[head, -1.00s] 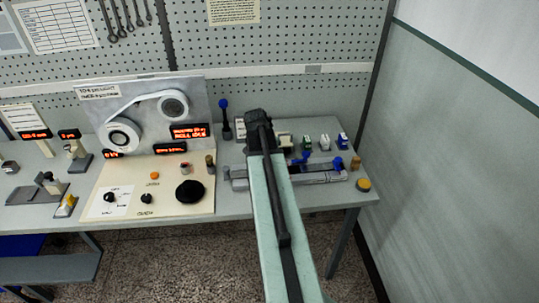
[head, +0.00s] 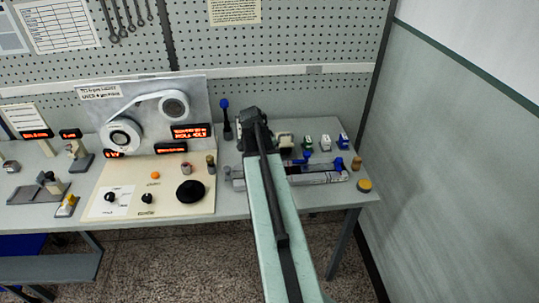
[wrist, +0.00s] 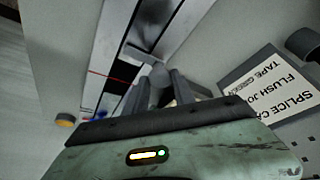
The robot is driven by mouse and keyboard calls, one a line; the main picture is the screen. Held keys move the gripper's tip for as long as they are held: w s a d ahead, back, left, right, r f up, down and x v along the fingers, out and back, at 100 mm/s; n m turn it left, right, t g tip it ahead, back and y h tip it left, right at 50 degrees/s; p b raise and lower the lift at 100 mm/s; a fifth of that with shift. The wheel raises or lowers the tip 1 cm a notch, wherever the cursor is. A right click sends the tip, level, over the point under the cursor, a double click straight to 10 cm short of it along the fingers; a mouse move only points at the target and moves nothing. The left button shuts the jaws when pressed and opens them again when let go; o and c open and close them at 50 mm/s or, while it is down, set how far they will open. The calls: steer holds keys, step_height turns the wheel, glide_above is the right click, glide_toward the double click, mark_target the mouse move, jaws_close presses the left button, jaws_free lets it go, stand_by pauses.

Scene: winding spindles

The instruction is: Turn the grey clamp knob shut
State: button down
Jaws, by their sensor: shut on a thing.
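The grey clamp knob (wrist: 158,76) shows in the wrist view between the two dark fingers of my gripper (wrist: 160,88). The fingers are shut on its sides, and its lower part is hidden. A flat grey bar (wrist: 142,50) lies just beyond the knob, over the long splice fixture. In the head view the fixture (head: 320,178) lies along the right part of the bench. There my own arm and wrist hide the knob and the fingertips.
A splice card (wrist: 270,95) stands close to the right of the fingers in the wrist view. A blue-topped lever (head: 225,118) stands behind my wrist. Small dispensers (head: 325,142) line the back. A yellow button (head: 364,185) sits at the bench's right end. A spindle panel (head: 150,110) stands left.

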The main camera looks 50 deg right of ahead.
steer(key=c, duration=1.1)
jaws_free()
steer(key=p+v, duration=0.7)
steer(key=shift+a+r, duration=0.15)
steer(key=shift+r, duration=0.2)
